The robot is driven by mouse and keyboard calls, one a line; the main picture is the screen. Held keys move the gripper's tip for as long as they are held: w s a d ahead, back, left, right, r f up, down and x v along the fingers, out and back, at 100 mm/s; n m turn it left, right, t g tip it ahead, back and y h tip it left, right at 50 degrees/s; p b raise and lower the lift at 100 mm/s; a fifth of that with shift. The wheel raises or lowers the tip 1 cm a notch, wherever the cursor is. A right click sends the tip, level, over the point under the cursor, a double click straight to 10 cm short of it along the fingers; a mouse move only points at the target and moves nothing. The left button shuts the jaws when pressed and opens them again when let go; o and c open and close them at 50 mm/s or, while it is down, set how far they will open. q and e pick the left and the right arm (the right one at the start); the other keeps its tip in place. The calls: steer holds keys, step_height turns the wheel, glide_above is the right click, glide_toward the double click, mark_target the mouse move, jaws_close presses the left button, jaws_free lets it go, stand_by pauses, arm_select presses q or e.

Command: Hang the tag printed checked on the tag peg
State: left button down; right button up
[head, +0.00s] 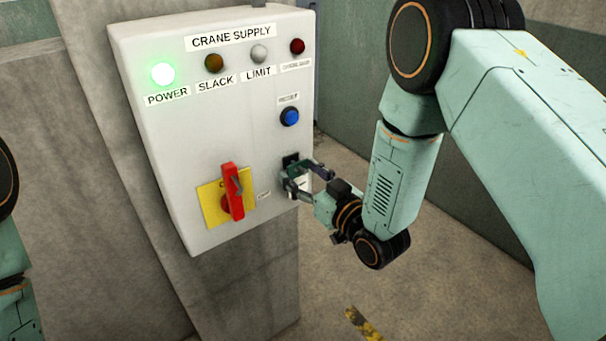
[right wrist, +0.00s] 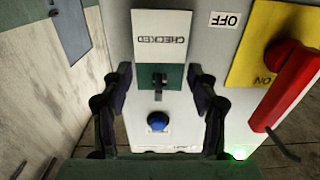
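The tag printed CHECKED is white with a green end and shows in the right wrist view (right wrist: 162,32), where the picture is upside down. Its green end lies at the dark tag peg (right wrist: 159,80) on the cabinet face, and the tag appears to hang there. In the head view the tag (head: 301,188) is partly hidden by my right gripper (head: 306,175). In the right wrist view the gripper's two dark fingers (right wrist: 160,82) stand apart, one on each side of the green end, with narrow gaps. My left gripper is out of view.
The white crane supply cabinet (head: 150,130) carries a lit green power lamp (head: 163,74), a blue button (head: 289,117) and a red rotary handle (head: 232,192) on a yellow plate. A concrete pillar (head: 240,290) stands behind it. Open floor lies to the right.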

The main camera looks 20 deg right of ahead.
steer(key=shift+o, duration=1)
steer(key=shift+d, duration=0.1)
steer(key=shift+s, duration=0.1)
steer(key=shift+s+d, duration=0.2)
steer(key=shift+s, duration=0.35)
steer(key=v, duration=1)
steer(key=shift+s, duration=0.3)
steer(key=shift+d, duration=0.2)
